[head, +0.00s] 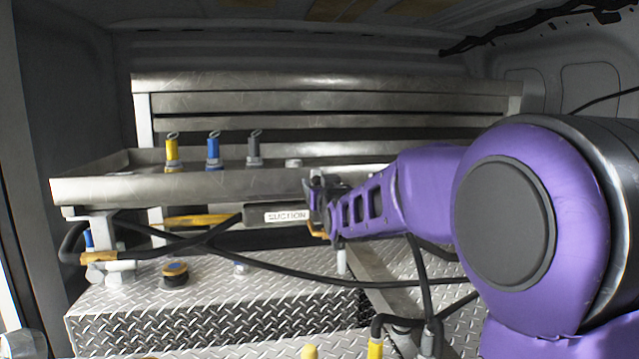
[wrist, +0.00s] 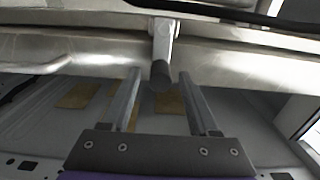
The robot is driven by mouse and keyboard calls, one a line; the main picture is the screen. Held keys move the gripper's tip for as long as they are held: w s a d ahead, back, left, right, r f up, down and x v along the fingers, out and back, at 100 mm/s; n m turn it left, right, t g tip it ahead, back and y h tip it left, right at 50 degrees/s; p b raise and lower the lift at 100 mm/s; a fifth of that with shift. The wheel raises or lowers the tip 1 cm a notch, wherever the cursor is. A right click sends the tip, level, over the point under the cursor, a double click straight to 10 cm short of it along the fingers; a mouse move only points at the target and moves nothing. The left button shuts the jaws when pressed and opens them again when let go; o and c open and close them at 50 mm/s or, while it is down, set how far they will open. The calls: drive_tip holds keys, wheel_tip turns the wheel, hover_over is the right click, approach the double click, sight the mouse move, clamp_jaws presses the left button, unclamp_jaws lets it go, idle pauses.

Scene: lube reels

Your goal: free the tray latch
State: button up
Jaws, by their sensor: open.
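The metal tray (head: 150,188) runs across the head view on a support, and its underside or edge (wrist: 235,68) crosses the wrist view. In the wrist view a short metal bracket (wrist: 163,40) on the tray ends in a dark round knob (wrist: 159,75), which looks like the latch. My gripper (wrist: 160,76) is open, with one fingertip on each side of the knob and a visible gap on both sides. In the head view my gripper (head: 318,205) is at the tray's front, right of the "SUCTION" label (head: 286,216). The latch is not clear there.
Yellow (head: 172,153), blue (head: 213,152) and grey (head: 254,150) fittings stand in the tray. Black hoses (head: 300,276) hang and cross below it. A diamond-plate box (head: 215,315) lies underneath. My arm covers the right side.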

clamp_jaws()
idle(1.4)
